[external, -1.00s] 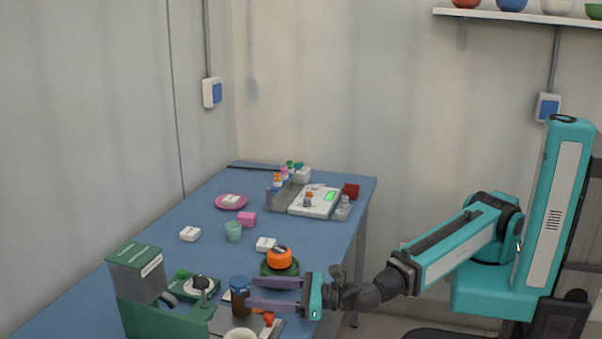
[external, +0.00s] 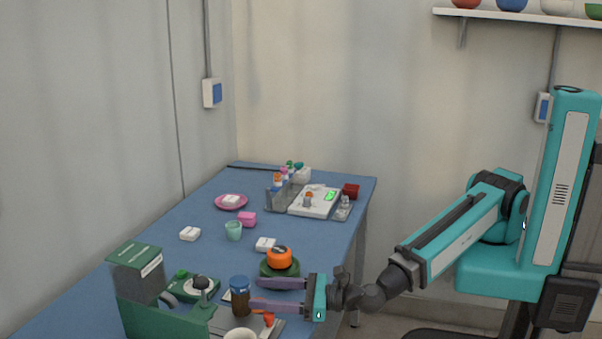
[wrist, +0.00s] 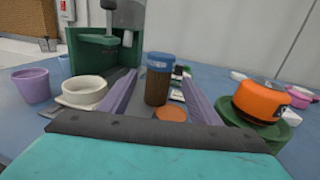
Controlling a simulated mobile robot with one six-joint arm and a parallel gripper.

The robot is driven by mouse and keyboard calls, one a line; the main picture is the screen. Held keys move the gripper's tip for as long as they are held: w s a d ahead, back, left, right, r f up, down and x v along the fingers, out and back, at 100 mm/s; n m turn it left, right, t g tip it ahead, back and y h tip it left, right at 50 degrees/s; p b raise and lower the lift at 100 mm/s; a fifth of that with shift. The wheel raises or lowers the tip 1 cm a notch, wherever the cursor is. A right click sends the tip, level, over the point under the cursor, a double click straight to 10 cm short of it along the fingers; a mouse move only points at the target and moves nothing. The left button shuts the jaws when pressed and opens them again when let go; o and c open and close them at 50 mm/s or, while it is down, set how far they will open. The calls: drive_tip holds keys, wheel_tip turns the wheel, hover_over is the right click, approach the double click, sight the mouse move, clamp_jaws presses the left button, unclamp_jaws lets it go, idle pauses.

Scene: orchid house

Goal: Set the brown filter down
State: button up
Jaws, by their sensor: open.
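A brown cylinder with a blue top (external: 240,296), the only brown object like a filter that I see, stands upright on the work surface. In the wrist view the brown cylinder (wrist: 158,84) shows between the purple fingers, around their tips. My gripper (external: 254,293) is open, level with it and to its right in the external view. Its fingers (wrist: 157,80) show a clear gap on both sides of the cylinder. An orange-brown disc (wrist: 171,114) lies low in front of the cylinder, between the fingers. What is directly under the cylinder is hard to see.
An orange round device on a green base (external: 279,261) stands close behind the fingers. A green machine (external: 140,290) is to the left. A cream cup (wrist: 84,93) and a purple cup (wrist: 32,86) stand left of the fingers. The blue table's middle (external: 205,265) has free room.

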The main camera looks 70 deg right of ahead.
drive_tip(key=shift+r+p+v, duration=0.25)
drive_tip(key=shift+p+v, duration=0.8)
drive_tip(key=shift+p, duration=3)
drive_tip(key=v, duration=0.3)
drive_tip(key=shift+s+d, duration=0.1)
drive_tip(key=s+p, duration=0.1)
drive_tip(key=p, duration=0.2)
drive_tip(key=shift+s+d, duration=0.1)
drive_tip(key=shift+s, duration=0.1)
drive_tip(key=shift+s+d+f+p, duration=0.1)
drive_tip(key=shift+s+d+p, duration=0.05)
drive_tip(key=shift+s+p, duration=0.3)
drive_tip(key=shift+o, duration=0.4)
